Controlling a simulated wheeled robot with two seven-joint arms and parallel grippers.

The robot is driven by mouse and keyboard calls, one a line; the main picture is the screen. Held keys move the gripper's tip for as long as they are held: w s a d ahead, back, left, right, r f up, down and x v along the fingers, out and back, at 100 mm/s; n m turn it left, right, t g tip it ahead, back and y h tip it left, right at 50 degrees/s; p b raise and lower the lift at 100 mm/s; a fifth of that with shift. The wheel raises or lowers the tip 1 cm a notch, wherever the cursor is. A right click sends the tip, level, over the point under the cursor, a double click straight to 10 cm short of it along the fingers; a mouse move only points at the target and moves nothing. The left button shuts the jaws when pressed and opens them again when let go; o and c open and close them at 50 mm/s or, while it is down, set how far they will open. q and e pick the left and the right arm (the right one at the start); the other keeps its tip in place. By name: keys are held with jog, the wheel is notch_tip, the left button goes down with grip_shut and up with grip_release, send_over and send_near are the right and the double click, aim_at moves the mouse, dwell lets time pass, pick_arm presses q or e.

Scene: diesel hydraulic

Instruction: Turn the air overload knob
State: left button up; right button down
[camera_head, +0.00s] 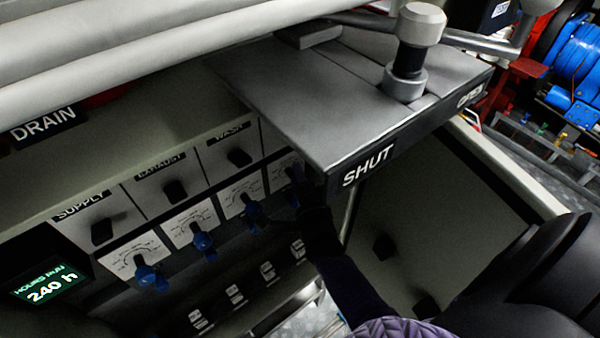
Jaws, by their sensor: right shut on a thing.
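A control panel (130,215) holds a row of blue knobs with white dial plates. Their small labels cannot be read, so I cannot tell by label which is the air overload knob. Three blue knobs stand clear: the nearest (150,277), the second (204,243) and the third (253,212). The farthest blue knob (294,173) is in shadow, partly hidden by my right gripper. My right gripper (302,192) comes in from the lower right, dark and hard to make out, and is shut on this farthest knob. My left gripper is not in view.
A grey shelf marked SHUT (290,105) with a metal lever (408,60) overhangs the panel's right end, close above my right gripper. Black knobs labelled SUPPLY (102,231), EXHAUST (175,191) and WASH (239,157) sit above the dials; several switches (235,293) sit below.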

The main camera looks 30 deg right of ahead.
dwell(0.4)
jog(key=shift+c, duration=1.5)
grip_release()
jog(key=p+v, duration=0.2)
jog(key=v, duration=0.8)
